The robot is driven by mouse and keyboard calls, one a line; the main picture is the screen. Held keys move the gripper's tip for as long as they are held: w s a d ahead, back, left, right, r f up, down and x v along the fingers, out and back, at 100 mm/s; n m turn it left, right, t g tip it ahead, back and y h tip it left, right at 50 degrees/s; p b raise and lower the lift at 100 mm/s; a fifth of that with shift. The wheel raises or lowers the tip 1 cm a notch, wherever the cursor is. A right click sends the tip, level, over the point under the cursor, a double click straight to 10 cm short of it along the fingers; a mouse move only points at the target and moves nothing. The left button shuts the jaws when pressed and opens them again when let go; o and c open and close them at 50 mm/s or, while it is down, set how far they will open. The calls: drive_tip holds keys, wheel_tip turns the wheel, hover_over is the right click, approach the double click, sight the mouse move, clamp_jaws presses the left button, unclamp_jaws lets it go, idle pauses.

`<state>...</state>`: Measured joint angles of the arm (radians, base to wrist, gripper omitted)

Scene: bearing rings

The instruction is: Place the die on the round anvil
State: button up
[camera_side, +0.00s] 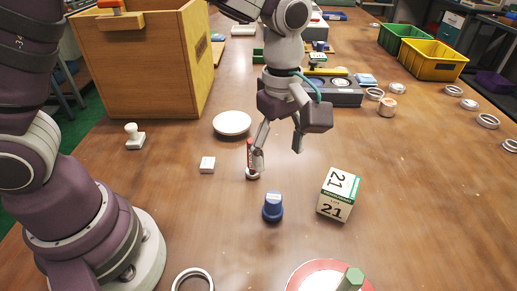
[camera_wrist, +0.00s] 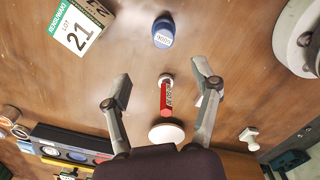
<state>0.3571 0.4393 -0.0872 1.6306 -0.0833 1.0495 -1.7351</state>
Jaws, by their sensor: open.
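The task's names fit no piece plainly. A red upright piece with white lettering (camera_side: 250,153) stands on a pale round foot; it may be the die. It also shows in the wrist view (camera_wrist: 165,97). A white round disc (camera_side: 232,122) lies behind it and may be the round anvil; it shows in the wrist view (camera_wrist: 166,133) too. My gripper (camera_side: 278,158) is open and empty above the table. In the side view one finger partly covers the red piece. In the wrist view the red piece lies between the spread fingers (camera_wrist: 165,88); contact cannot be told.
A blue knob-like piece (camera_side: 273,208) and a white-green box marked 21 (camera_side: 338,194) stand in front. A small white block (camera_side: 207,164) and a white stamp-like piece (camera_side: 134,137) are left. A wooden bin (camera_side: 147,70) stands back left. Several rings lie right; open table lies between.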

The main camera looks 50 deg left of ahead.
sight(274, 196)
drive_tip(key=shift+n, duration=0.4)
wheel_tip(274, 196, down, 11)
drive_tip(key=shift+s+a+f, duration=0.1)
drive_tip(key=shift+a+f, duration=0.05)
drive_tip(key=shift+f, duration=0.05)
clamp_jaws()
